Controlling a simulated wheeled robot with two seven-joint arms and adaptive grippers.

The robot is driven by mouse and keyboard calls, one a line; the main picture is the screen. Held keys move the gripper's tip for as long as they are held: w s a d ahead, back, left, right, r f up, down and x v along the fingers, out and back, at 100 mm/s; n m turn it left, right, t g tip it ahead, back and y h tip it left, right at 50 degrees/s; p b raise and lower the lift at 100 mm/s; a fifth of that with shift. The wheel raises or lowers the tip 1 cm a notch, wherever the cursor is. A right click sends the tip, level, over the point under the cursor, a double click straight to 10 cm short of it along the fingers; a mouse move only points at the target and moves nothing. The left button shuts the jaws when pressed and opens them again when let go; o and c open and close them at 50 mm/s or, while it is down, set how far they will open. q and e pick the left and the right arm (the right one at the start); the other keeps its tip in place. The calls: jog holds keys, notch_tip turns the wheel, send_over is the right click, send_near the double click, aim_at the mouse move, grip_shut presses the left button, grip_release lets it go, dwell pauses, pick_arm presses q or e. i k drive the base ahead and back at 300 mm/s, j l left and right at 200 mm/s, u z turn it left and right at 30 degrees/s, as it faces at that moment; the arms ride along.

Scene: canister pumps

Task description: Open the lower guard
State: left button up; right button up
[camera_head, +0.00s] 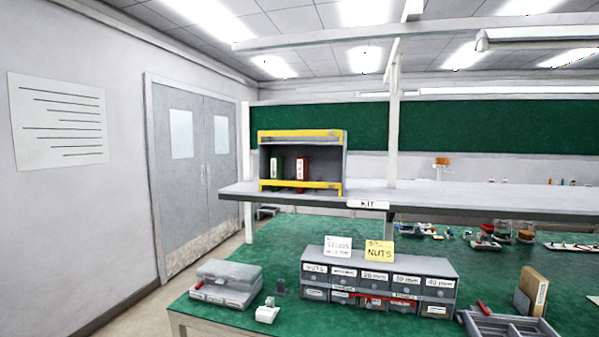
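A grey open-fronted box (331,162) stands on the raised shelf in the middle of the head view. A yellow lower guard (322,185) runs across the bottom of its opening. A similar yellow upper guard (300,133) crosses near its top. A dark green canister (276,168) and a red canister with a white label (302,168) stand inside, behind the lower guard, which hides their lowest parts. The lower guard appears to lie across the front of the opening. Neither of my grippers shows in this view.
The box stands on a grey shelf (460,193) above a green bench (240,312). Below are a labelled drawer unit (379,284), a grey case (227,284) and a divided tray (510,328). A white post (394,130) rises right of the box. The shelf right of the post looks mostly clear.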

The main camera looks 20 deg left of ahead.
aim_at(334, 185)
jog(key=i+j, duration=0.15)
jog(key=j, duration=0.2)
jog(key=i+j+z, duration=0.1)
jog(key=j, duration=0.3)
jog(key=i+j, duration=0.2)
jog(key=j, duration=0.15)
jog(key=i+j, duration=0.15)
jog(key=j, duration=0.25)
jog(key=i+j+z, duration=0.1)
jog(key=j, duration=0.3)
